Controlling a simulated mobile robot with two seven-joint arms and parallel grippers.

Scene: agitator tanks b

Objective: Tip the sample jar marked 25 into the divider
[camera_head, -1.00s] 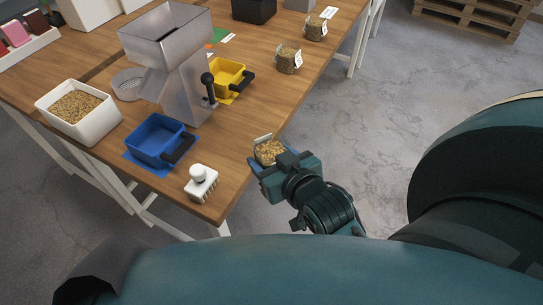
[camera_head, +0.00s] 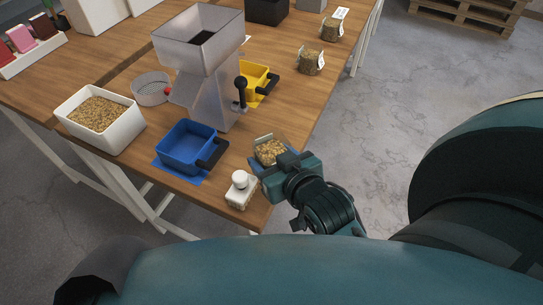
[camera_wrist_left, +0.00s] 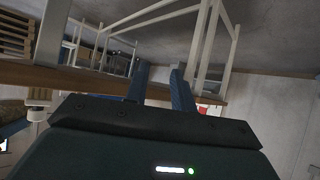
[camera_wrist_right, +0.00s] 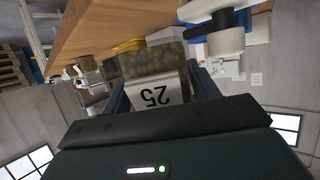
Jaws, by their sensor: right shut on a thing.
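The sample jar marked 25 (camera_wrist_right: 155,90) shows its number tag in the right wrist view, between the fingers. My right gripper (camera_head: 274,158) is shut on this jar, which shows grainy tan contents (camera_head: 269,150) in the head view, at the table's right edge. The divider (camera_head: 201,65) is a grey metal hopper on a body with a black-knobbed lever, up and left of the jar. A blue pan (camera_head: 187,147) and a yellow pan (camera_head: 256,80) stand at its two sides. My left gripper (camera_wrist_left: 158,80) shows in its wrist view with fingers apart and nothing between them.
A white tub of grain (camera_head: 99,118) and a round sieve (camera_head: 151,88) stand left of the divider. A white-knobbed brush (camera_head: 240,188) stands at the near table corner. Two more tagged jars (camera_head: 311,62) (camera_head: 331,30) stand along the right edge.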

